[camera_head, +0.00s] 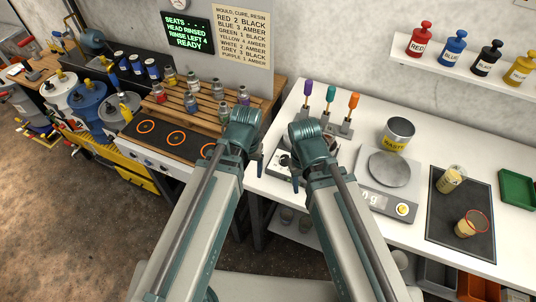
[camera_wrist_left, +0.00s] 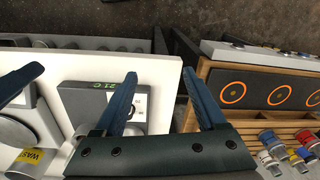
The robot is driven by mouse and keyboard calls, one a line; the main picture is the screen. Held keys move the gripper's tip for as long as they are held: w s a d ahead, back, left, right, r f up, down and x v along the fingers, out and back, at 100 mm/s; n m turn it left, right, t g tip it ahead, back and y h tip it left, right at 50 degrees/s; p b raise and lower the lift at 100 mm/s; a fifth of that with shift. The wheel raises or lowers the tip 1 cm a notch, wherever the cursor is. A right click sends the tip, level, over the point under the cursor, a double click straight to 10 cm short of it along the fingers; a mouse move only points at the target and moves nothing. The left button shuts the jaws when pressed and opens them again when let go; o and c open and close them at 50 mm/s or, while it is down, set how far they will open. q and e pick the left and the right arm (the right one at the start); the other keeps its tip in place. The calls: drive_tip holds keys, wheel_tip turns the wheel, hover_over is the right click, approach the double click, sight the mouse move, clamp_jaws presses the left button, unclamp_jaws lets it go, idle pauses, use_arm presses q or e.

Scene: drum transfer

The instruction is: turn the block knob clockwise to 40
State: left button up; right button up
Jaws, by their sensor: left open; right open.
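The block (camera_head: 279,171) is a grey unit on the white table, mostly hidden behind my right arm in the head view. A round dark knob seems to show on its front (camera_head: 284,160). In the left wrist view the block (camera_wrist_left: 78,104) has a green display (camera_wrist_left: 103,85) reading 21 C; the knob's setting cannot be read. My left gripper (camera_head: 260,163) is open and empty, left of the block; its fingers show in the wrist view (camera_wrist_left: 161,75), one overlapping the block. My right gripper (camera_head: 296,182) is open, in front of the block, its fingers partly hidden.
A hotplate bench (camera_head: 142,129) with orange rings stands to the left, a gap apart from the white table. Screwdrivers (camera_head: 331,92) stand behind the block. A waste cup (camera_head: 398,133) and a scale (camera_head: 376,196) stand to the right.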

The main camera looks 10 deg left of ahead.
use_arm(q)
wheel_tip(320, 180, up, 3)
drive_tip(key=w+a+n+p, duration=0.2)
drive_tip(key=w, duration=0.1)
drive_tip(key=r+n+p, duration=0.1)
drive_tip(key=n, duration=0.9)
hover_over(285, 158)
drive_tip(key=shift+s+a+h, duration=0.1)
drive_tip(key=shift+a+h, duration=0.1)
drive_tip(key=shift+h, duration=0.2)
drive_tip(key=f+b, duration=1.3)
drive_tip(key=f, duration=0.1)
drive_tip(key=shift+w+d+b, duration=0.1)
drive_tip(key=shift+w+b, duration=0.1)
drive_tip(key=shift+b, duration=0.2)
drive_tip(key=shift+r, duration=0.1)
clamp_jaws()
